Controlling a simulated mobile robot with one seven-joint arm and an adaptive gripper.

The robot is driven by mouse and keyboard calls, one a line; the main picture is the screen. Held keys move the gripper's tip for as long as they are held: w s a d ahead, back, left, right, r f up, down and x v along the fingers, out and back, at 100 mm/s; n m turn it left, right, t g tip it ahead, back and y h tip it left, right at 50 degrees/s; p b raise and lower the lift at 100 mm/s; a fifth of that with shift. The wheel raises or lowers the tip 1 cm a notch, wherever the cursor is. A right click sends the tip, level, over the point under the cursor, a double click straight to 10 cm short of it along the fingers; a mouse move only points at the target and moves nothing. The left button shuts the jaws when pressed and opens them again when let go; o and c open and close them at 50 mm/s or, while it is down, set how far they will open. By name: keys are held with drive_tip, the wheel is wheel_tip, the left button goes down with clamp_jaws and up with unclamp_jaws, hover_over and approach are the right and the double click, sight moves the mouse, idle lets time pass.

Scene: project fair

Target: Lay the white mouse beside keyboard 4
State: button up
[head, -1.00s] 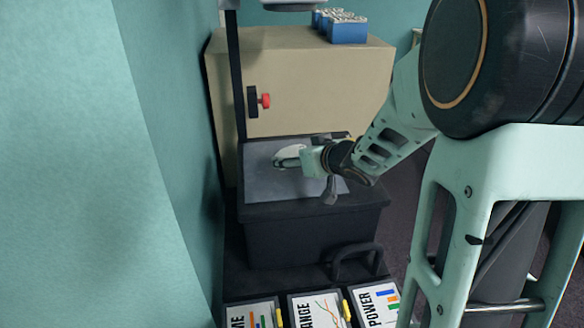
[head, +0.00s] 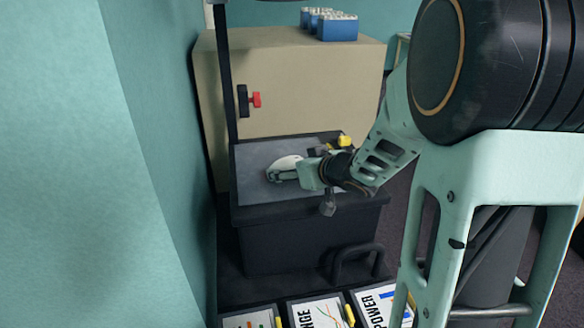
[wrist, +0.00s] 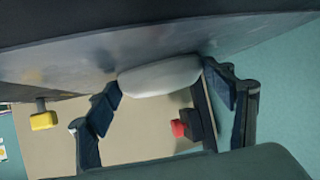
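The white mouse (head: 286,162) is over the grey top of a dark box. My gripper (head: 283,174) reaches in from the right, with one finger across the mouse's near side; the other finger is hidden in the head view. In the wrist view the mouse (wrist: 160,77) spans the space between my two fingertips (wrist: 160,82), and they appear to close on its ends. I cannot tell whether it touches the grey surface. No keyboard is recognisable in either view.
The dark box (head: 310,235) stands before a beige cabinet (head: 310,90) with a red knob (head: 256,100). Blue containers (head: 337,28) sit on the cabinet. A teal wall (head: 150,150) runs along the left. Framed poster cards (head: 318,314) lie in front. A yellow block shows in the wrist view (wrist: 43,120).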

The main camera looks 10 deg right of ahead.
drive_tip(key=o, duration=0.4)
drive_tip(key=shift+c, duration=0.2)
